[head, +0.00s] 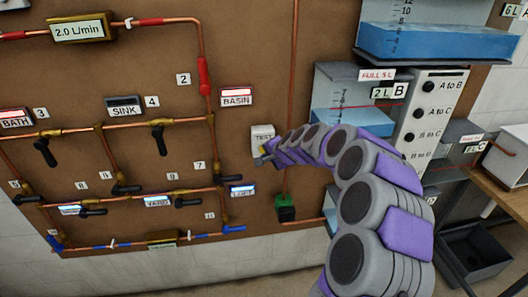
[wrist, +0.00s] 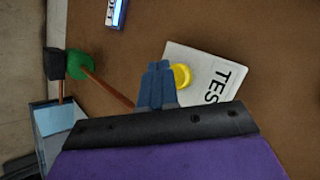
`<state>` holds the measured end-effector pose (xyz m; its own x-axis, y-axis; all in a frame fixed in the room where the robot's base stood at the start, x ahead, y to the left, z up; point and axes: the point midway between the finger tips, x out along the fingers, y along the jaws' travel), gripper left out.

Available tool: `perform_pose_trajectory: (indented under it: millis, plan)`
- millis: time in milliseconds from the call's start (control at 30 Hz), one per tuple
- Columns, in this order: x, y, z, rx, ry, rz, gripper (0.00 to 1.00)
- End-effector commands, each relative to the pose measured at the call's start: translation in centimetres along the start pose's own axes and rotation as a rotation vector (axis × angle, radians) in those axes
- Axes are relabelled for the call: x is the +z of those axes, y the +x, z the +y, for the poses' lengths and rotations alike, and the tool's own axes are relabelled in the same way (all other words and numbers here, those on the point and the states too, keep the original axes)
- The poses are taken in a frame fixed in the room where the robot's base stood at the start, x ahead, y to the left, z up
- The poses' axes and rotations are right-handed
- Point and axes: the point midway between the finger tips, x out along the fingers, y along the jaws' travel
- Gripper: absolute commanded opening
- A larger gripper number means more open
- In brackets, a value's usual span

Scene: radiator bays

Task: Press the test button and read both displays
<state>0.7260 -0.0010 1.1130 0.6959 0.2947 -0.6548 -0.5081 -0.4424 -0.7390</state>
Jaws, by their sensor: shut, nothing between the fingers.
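The white TEST box (head: 263,135) is on the brown wall panel in the head view. In the wrist view the TEST box (wrist: 205,80) has a round yellow button (wrist: 182,76). My gripper (head: 262,158) is shut and empty at the box's lower edge. In the wrist view its blue fingertips (wrist: 159,66) overlap the button's left side; I cannot tell whether they touch it. One display (head: 80,30), upper left, reads 2.0 L/min. A second brass-framed display (head: 162,240) is at the panel's bottom; its reading is too small to read.
Copper pipes with several black-handled valves (head: 162,139) cover the panel's left. A green fitting (head: 286,201) is below my arm. Water tanks (head: 345,100) and a white selector panel (head: 428,110) stand at right, near a wooden table (head: 505,195) and a dark bin (head: 475,250).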

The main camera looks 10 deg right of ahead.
Motion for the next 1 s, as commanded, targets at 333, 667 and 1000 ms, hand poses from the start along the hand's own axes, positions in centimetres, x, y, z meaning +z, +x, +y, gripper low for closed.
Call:
perform_pose_trajectory:
  millis: [333, 667, 1000]
  plan:
    - [-0.42, 0.2, -0.4, -0.001, 0.0, 0.002, 0.0]
    - [-0.55, 0.33, -0.49, -0.001, 0.0, 0.001, 0.0]
    - [-0.66, 0.5, -0.59, -0.001, 0.0, 0.001, 0.0]
